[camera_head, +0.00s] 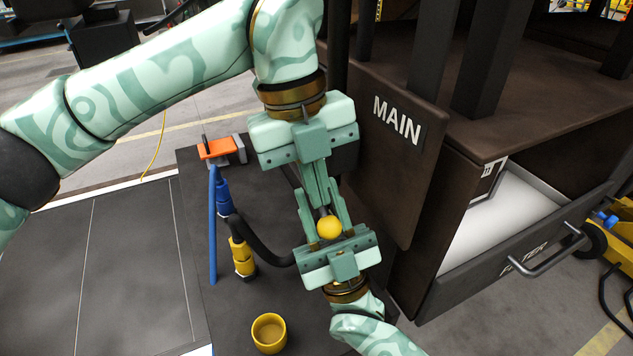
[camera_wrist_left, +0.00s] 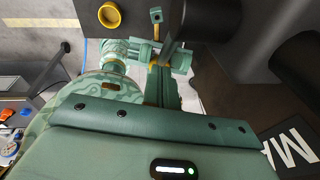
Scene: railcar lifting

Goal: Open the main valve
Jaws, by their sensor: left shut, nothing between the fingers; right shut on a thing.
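A lever with a round yellow knob (camera_head: 329,227) shows below the panel with the MAIN label (camera_head: 398,118). My right gripper (camera_head: 323,212) comes up from below, its two fingers on either side of the knob and lever, and it is shut on the lever. My left gripper (camera_head: 319,196) points down from above, shut and empty, its fingertips close to the lever and right fingers. Whether they touch is unclear. The valve body is hidden behind the grippers. In the left wrist view, the right gripper (camera_wrist_left: 155,58) is partly covered.
An orange handle (camera_head: 219,148) and a blue and yellow hose fitting (camera_head: 240,250) stand on the dark deck at left. A yellow cup (camera_head: 269,333) sits near the front. An open FILTER drawer (camera_head: 520,255) juts out at right.

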